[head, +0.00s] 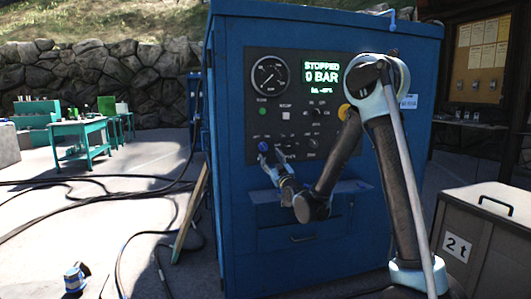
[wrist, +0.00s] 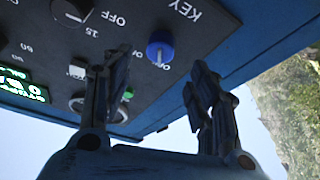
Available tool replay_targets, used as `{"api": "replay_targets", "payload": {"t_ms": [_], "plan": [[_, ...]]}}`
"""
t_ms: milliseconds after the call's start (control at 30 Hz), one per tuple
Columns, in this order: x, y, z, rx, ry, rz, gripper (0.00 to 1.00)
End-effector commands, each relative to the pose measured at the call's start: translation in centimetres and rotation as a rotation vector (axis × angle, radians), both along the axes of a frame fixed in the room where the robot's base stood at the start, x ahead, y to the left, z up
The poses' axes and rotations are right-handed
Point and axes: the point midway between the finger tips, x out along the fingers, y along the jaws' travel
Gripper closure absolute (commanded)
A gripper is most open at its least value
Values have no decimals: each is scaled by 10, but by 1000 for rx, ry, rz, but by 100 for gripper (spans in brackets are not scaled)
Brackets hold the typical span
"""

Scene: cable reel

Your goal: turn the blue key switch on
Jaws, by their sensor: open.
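The blue key switch (wrist: 160,48) is a round blue knob with a pale pointer mark, beside the upside-down KEY label in the wrist view. In the head view the blue switch (head: 264,146) is at the lower left of the dark control panel (head: 254,108). My gripper (wrist: 160,64) is open, with one finger on each side of the switch in the wrist view. I cannot tell whether either finger touches it. In the head view my gripper (head: 272,158) is just below the switch. The lettering by the pointer is too small to read surely.
The blue cabinet (head: 228,220) carries a gauge (head: 270,74), a display (head: 321,74) reading STOPPED 0 BAR, and several other knobs. A small shelf (head: 352,187) juts out below the panel. A grey box (head: 485,225) stands at the right. Cables (head: 90,182) lie at the left.

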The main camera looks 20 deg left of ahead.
Motion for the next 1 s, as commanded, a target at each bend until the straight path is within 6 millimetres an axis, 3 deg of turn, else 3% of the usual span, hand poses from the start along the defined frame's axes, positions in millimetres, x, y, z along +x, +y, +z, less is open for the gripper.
{"api": "replay_targets", "payload": {"t_ms": [400, 867, 1000], "plan": [[46, 37, 23, 0, 0, 0, 46], [54, 43, 27, 0, 0, 0, 46], [54, 43, 27, 0, 0, 0, 75]]}}
